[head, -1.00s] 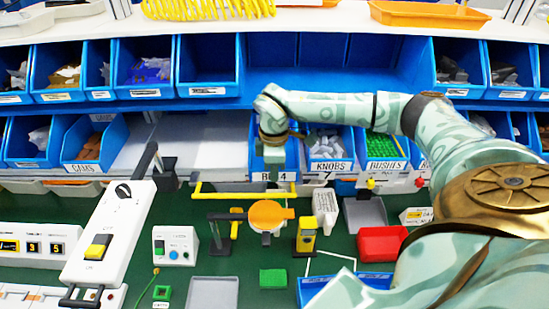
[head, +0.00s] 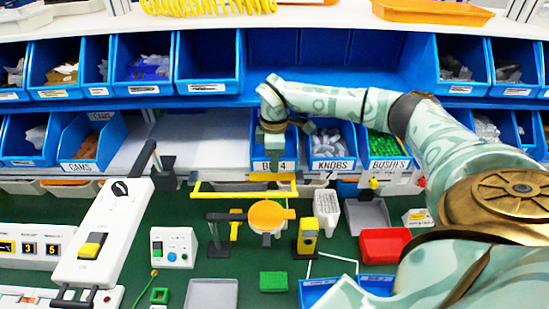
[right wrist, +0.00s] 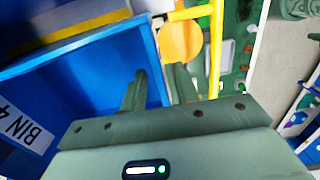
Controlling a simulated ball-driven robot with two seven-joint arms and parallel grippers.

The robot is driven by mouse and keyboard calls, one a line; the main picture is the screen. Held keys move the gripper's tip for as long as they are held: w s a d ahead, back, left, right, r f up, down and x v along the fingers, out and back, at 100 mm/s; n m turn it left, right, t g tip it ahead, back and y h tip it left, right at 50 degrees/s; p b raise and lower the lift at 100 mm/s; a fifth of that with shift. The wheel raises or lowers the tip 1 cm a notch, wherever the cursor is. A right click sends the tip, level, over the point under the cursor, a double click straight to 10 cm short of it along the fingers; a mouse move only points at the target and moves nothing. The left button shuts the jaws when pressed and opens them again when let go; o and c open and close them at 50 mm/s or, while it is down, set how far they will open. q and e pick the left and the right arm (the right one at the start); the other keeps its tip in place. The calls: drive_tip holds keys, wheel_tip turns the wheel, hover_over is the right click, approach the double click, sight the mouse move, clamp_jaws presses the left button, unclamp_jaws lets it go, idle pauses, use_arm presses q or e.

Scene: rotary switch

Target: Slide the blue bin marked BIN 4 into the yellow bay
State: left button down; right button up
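The blue bin marked BIN 4 (head: 261,166) sits in the lower shelf row, left of the KNOBS bin. A yellow strip (head: 274,177) shows just below its front label; I take this for part of the yellow bay, the rest being hidden by the bin. My right gripper (head: 272,150) reaches down over the bin. In the right wrist view, the bin (right wrist: 80,70) fills the left side, and the fingers of my right gripper (right wrist: 160,80) stand apart near its edge. I cannot tell whether they clamp the wall. My left gripper is not in view.
The KNOBS bin (head: 331,150) stands close on the right, then the BUSHES bin (head: 388,162). A bare grey shelf (head: 205,135) lies to the left. A yellow rail (head: 240,196) and an orange disc (head: 266,214) stand in front on the green bench.

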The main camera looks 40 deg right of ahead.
wheel_tip(320, 180, up, 16)
drive_tip(key=shift+r, duration=0.15)
idle(0.5)
